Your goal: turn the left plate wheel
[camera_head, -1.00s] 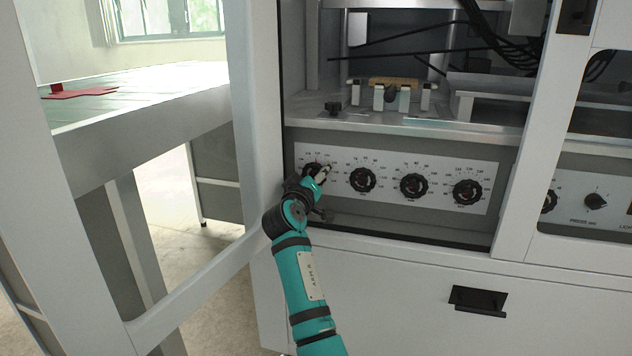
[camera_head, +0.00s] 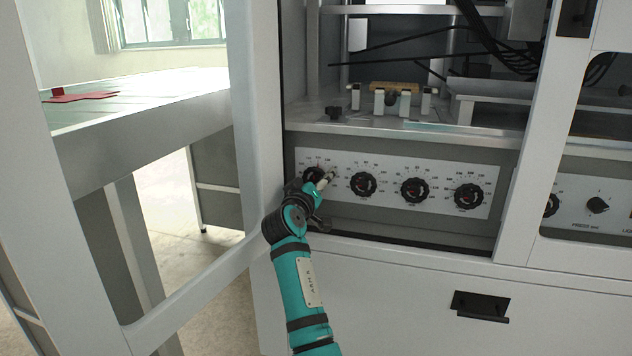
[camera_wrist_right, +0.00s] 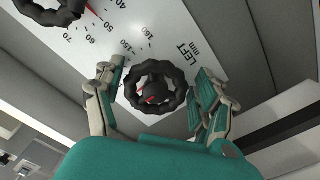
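The left plate wheel (camera_head: 313,174) is the leftmost black ribbed wheel on the white dial panel. In the right wrist view the same wheel (camera_wrist_right: 158,68) sits beside the printed word LEFT, with a red pointer at its hub. My right gripper (camera_head: 322,181) is in front of this wheel and covers its lower part in the head view. In the wrist view my right gripper (camera_wrist_right: 157,92) is open, with one finger on each side of the wheel. I cannot tell whether the fingers touch its rim. My left gripper is not in view.
Other black wheels (camera_head: 363,184) stand in a row to the right. The cabinet frame (camera_head: 258,120) rises close left of the panel, and a lower ledge (camera_head: 400,230) runs beneath it. A table with a red item (camera_head: 80,96) is at the far left.

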